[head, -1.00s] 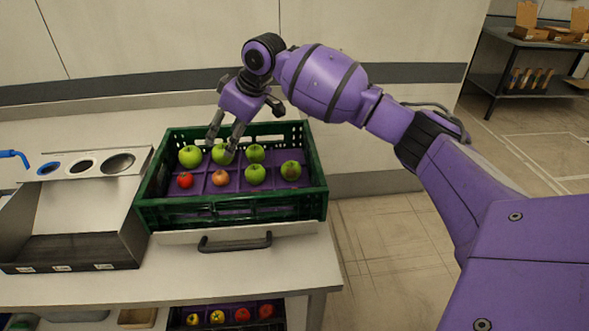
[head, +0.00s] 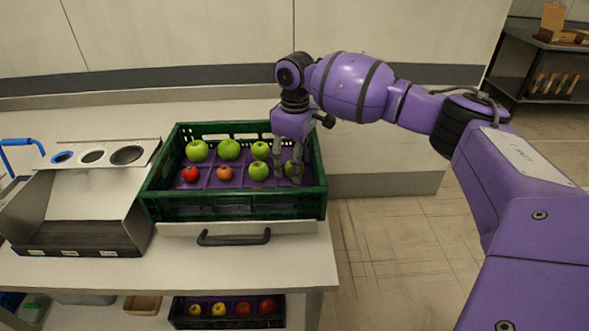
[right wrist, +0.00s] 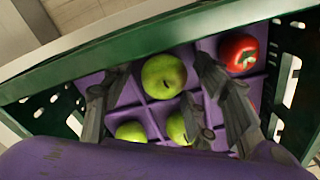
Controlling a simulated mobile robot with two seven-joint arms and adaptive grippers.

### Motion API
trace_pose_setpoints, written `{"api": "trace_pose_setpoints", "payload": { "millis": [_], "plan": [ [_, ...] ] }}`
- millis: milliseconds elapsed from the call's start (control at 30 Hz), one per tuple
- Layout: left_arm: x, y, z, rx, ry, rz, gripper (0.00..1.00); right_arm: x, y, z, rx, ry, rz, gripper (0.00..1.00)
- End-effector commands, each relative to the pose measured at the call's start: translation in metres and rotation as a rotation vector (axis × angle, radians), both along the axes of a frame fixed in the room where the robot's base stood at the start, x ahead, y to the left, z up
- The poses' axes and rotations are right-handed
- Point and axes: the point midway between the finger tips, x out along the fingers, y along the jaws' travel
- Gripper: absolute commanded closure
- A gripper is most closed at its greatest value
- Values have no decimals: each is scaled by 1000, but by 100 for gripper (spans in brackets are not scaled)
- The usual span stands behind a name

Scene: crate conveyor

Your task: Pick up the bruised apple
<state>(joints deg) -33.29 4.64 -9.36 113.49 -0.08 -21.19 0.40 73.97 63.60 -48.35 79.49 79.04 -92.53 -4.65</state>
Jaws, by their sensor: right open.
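A green apple with a brownish patch (head: 289,169) sits in the front right of the green crate (head: 240,207). It is partly hidden by my right gripper (head: 290,176), which is open with its fingers down at this apple. In the right wrist view, the open fingers of my right gripper (right wrist: 158,102) flank a green apple (right wrist: 164,76) with a small dark mark; I cannot tell if the mark is a bruise or the stem. I cannot tell contact. My left gripper is not in view.
Other green apples (head: 228,149), a red apple (head: 190,174) and an orange-red apple (head: 225,173) sit in the crate's purple divided tray. A metal chute with round holes (head: 93,156) stands left. A second crate of fruit (head: 230,322) is below.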

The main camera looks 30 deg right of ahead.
Motion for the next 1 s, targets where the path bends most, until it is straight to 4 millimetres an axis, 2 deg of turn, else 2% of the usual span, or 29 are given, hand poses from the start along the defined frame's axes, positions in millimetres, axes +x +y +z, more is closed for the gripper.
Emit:
{"api": "trace_pose_setpoints", "payload": {
  "millis": [233,500,600,867,1000],
  "plan": [
    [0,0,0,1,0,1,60,0,0,-2,1,-1,0,46],
    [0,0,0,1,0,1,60,0,0,-2,1,-1,1,81],
    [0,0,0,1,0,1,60,0,0,-2,1,-1,1,91],
    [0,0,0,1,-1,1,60,0,0,0,1,-2,1,92],
    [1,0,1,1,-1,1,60,1,0,9,1,-3,1,92]
  ]
}}
